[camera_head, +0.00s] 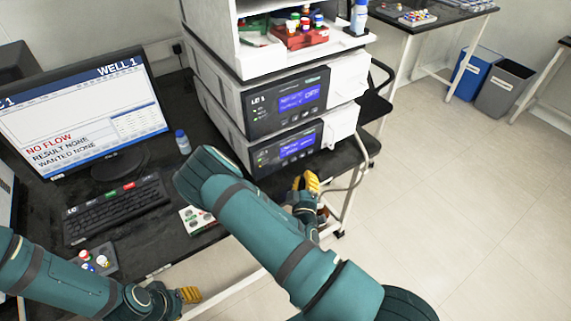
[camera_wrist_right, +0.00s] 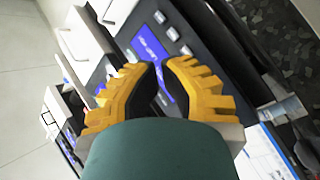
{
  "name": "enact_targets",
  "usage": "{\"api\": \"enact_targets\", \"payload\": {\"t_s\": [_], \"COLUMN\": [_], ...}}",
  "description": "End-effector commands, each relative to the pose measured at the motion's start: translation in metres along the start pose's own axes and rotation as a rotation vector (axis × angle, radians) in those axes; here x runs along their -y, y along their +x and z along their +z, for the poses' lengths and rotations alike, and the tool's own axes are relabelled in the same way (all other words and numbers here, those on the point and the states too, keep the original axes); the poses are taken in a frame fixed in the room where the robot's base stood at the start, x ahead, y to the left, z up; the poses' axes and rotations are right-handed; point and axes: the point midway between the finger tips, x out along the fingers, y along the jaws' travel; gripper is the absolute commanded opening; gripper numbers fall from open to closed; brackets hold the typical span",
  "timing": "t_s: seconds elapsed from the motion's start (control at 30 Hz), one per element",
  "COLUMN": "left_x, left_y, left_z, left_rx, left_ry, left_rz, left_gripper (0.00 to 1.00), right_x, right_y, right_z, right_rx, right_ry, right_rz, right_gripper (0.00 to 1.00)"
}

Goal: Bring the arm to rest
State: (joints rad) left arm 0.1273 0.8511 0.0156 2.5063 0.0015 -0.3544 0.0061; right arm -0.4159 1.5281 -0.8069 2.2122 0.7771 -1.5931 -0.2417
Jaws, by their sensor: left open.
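My left gripper (camera_head: 190,295) is at the bottom left of the head view, open and empty, beside the front edge of the black bench. My right arm reaches across the middle of the head view. My right gripper (camera_head: 309,183) is in front of the lower instrument unit, near the bench's right end. In the right wrist view, the yellow fingers of the right gripper (camera_wrist_right: 161,67) curve towards each other with a small gap between the tips. Nothing shows between them. How far they are opened is unclear.
Stacked instrument units (camera_head: 290,97) stand behind my right gripper, with a red vial rack (camera_head: 302,38) on top. A monitor (camera_head: 85,112), keyboard (camera_head: 117,208), blue-capped bottle (camera_head: 182,141) and small vial rack (camera_head: 97,262) are on the bench. Open floor (camera_head: 455,190) lies to the right.

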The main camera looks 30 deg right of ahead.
Motion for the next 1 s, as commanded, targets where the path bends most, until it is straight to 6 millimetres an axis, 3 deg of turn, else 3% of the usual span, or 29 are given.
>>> {"api": "enact_targets", "payload": {"t_s": [0.47,0.63,0.73,0.83,0.93,1.0], "left_x": [0.0,0.0,0.0,0.0,0.0,0.0], "left_y": [0.0,0.0,0.0,0.0,0.0,0.0], "left_z": [0.001,0.003,0.003,0.003,0.002,0.003], "left_rx": [0.003,0.007,0.007,0.007,0.007,0.007], "left_ry": [0.001,0.002,0.002,0.002,0.002,0.002], "left_rz": [0.0,0.001,0.001,0.001,0.001,0.001], "left_gripper": [0.47,0.47,0.47,0.47,0.47,0.47], "right_x": [0.0,0.018,0.046,0.08,0.11,0.123], "right_y": [0.0,-0.014,-0.042,-0.084,-0.133,-0.166], "right_z": [0.0,0.03,0.057,0.069,0.057,0.036], "right_rx": [0.0,0.176,0.396,0.633,0.847,0.966], "right_ry": [0.0,0.086,0.204,0.346,0.483,0.56], "right_rz": [0.0,-0.09,-0.221,-0.392,-0.593,-0.742], "right_gripper": [0.0,0.0,0.0,0.0,0.0,0.0]}}
